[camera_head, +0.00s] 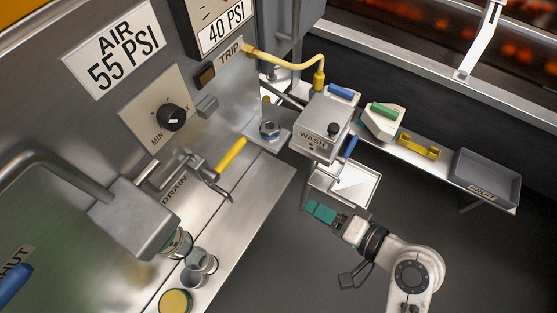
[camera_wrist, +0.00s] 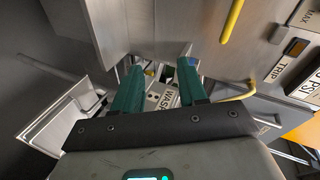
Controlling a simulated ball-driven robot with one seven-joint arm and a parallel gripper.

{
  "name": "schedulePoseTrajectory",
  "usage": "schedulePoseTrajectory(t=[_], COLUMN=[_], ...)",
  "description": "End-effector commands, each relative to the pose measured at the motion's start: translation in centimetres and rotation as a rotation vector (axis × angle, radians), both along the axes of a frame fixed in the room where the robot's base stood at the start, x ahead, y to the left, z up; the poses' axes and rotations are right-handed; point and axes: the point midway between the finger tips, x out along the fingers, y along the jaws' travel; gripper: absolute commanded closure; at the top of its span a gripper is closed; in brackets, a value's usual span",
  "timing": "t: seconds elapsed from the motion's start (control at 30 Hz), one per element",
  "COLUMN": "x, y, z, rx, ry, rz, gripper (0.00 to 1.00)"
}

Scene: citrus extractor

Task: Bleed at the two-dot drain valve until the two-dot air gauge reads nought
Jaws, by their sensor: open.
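The drain valve's yellow lever (camera_head: 230,155) slants up from the panel beside the DRAIN label (camera_head: 174,188) in the head view. A yellow bar, likely this lever (camera_wrist: 232,20), shows at the top of the wrist view. The air gauge plate (camera_head: 118,52) reads AIR 55 PSI. A second plate (camera_head: 222,35) reads 40 PSI; its upper part is cut off. I cannot make out dot marks on either plate or on the valve. My gripper (camera_head: 320,211) has teal fingers, open and empty, over the dark floor right of the lever and apart from it. It also shows in the wrist view (camera_wrist: 160,85).
The WASH box (camera_head: 322,130) with a blue handle and a white tray (camera_head: 345,185) stand close to my gripper. A black MIN knob (camera_head: 172,117) and a TRIP label (camera_head: 229,54) are on the panel. Cups (camera_head: 200,262) stand on the steel ledge. A grey bin (camera_head: 486,175) is at right.

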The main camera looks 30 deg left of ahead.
Motion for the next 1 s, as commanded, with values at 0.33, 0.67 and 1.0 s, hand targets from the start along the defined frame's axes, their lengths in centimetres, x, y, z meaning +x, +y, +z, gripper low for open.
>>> schedulePoseTrajectory(t=[0.33, 0.67, 1.0], x=[1.1, 1.2, 1.6], y=[10.3, 13.4, 19.2], z=[2.8, 4.6, 5.7], rx=[0.55, 0.619, 0.617], ry=[0.166, 0.201, 0.201], rz=[0.1, 0.115, 0.115], gripper=[0.58, 0.58, 0.58])
